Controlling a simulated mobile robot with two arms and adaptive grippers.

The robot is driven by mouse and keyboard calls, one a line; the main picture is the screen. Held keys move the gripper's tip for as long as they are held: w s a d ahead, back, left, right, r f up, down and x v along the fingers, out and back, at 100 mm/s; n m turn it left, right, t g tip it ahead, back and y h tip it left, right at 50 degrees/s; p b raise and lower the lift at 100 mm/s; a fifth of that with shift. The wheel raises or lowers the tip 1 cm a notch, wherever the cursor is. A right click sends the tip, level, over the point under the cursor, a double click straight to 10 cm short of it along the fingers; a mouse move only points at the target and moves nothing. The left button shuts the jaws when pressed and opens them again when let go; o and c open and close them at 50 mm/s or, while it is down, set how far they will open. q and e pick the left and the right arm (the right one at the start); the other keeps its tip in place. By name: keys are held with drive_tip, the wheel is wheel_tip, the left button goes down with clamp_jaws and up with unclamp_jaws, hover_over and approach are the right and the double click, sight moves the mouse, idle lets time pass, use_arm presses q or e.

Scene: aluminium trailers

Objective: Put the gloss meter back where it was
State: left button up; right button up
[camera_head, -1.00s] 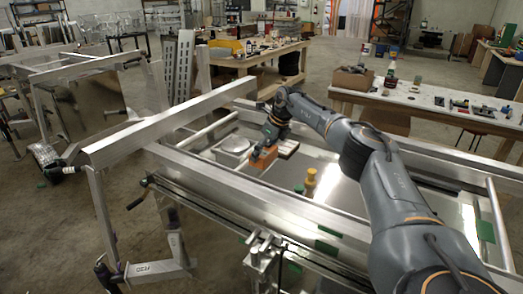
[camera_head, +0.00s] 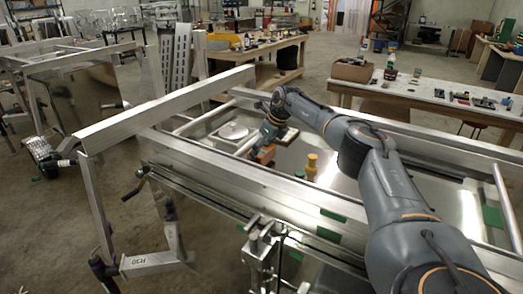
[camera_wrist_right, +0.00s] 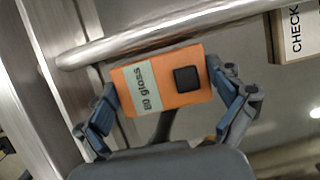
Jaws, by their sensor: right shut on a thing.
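The gloss meter is an orange box with a pale "gloss" label and a black square button, in the right wrist view (camera_wrist_right: 143,76). In the head view its orange body (camera_head: 264,155) shows just behind the near aluminium rail, partly covered by my gripper. My right gripper (camera_wrist_right: 162,84) has one finger at each end of the meter and is shut on it. In the head view the right gripper (camera_head: 267,140) is inside the trailer frame. I cannot tell whether the meter touches the surface below. My left gripper is not in view.
The near rail (camera_head: 230,178) borders the frame.

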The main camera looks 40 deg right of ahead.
drive_tip(key=shift+f, duration=0.6)
drive_tip(key=o, duration=1.1)
drive_tip(key=v, duration=1.2)
